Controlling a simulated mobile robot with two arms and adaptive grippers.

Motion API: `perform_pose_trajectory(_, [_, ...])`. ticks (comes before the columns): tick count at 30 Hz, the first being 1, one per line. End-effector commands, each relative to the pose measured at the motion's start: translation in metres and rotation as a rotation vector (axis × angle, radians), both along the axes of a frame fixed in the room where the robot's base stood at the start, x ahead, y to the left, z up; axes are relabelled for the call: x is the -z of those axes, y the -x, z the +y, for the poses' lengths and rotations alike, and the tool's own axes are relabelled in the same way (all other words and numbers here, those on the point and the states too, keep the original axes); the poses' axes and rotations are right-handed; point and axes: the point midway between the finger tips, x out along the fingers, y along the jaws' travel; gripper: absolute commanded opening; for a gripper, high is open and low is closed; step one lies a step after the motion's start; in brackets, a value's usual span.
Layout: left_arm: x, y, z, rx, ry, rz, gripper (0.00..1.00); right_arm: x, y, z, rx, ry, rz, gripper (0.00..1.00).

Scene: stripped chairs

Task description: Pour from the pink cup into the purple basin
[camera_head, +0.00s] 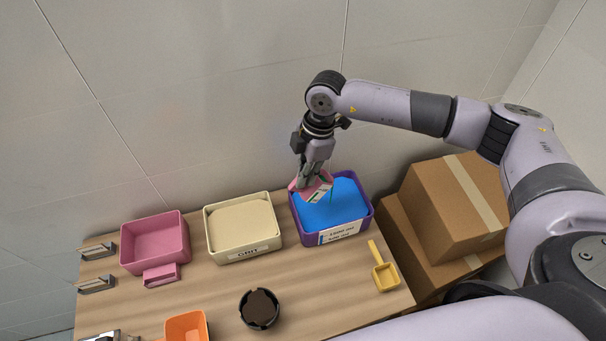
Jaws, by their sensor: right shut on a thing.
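The purple basin (364,222) stands at the back right of the wooden table. It holds something blue, and a label is on its front wall. My right gripper (309,184) reaches down over the basin's back left part and is shut on the pink cup (298,186). The cup is tilted, with a pale label facing the camera, and is partly hidden by the fingers. I cannot tell whether the cup touches the basin or whether anything flows from it. My left gripper is not in view.
A cream bin (272,233) with pale contents stands left of the basin, and a pink bin (185,255) farther left. A yellow scoop (385,277), a dark round container (260,310) and an orange container (187,327) are nearer. Cardboard boxes (445,215) stand at the right. The wall is close behind.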

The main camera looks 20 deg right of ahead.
Motion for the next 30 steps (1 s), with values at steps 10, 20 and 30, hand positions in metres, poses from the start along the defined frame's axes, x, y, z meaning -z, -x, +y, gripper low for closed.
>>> perform_pose_trajectory(10, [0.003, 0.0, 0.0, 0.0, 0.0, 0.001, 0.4, 0.001, 0.0, -0.003, 0.001, -0.029, 0.004, 0.0])
perform_pose_trajectory(20, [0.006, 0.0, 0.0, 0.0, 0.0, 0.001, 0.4, -0.003, -0.001, -0.006, -0.001, -0.1, 0.004, 0.0])
perform_pose_trajectory(30, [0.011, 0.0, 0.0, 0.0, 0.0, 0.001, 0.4, -0.001, 0.0, -0.011, 0.003, -0.149, 0.012, 0.0])
